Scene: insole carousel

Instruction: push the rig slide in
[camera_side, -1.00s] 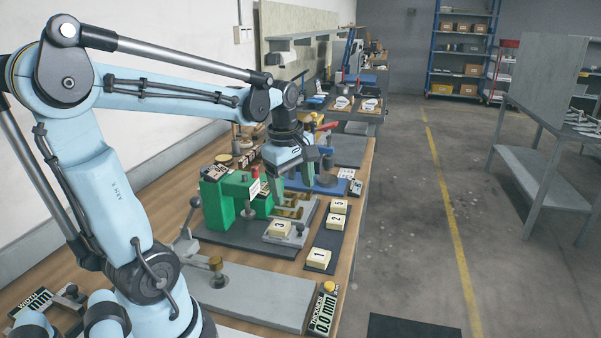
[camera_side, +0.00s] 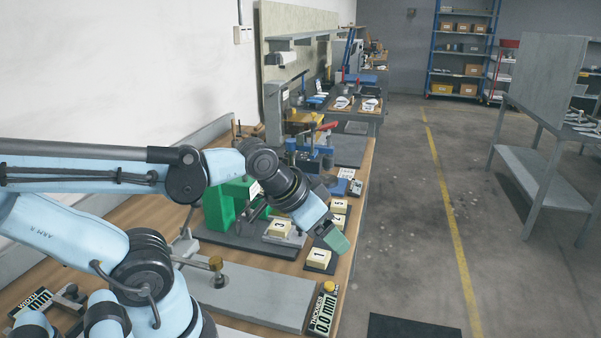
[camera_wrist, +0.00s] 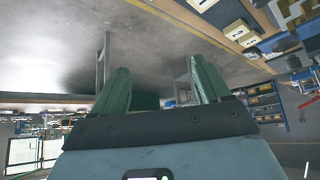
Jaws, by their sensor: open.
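The green rig (camera_side: 223,207) stands on a dark base plate on the bench, partly hidden behind my arm. Its slide (camera_side: 290,239) appears to be the grey plate at its right, out in front of the green body, bearing a cream block marked 3 (camera_side: 279,227). My gripper (camera_side: 338,243) is to the right of the slide, near the bench's right edge, tilted downward and apart from the rig. In the wrist view its two green fingers (camera_wrist: 162,85) stand apart with nothing between them. The brass parts of the rig are mostly hidden by my wrist.
Cream blocks marked 1 (camera_side: 318,257), 2 and 5 lie on a dark strip beside the rig, close to my gripper. A thickness gauge display (camera_side: 323,311) and a grey plate (camera_side: 245,293) are nearer the camera. A blue fixture (camera_side: 318,160) stands behind.

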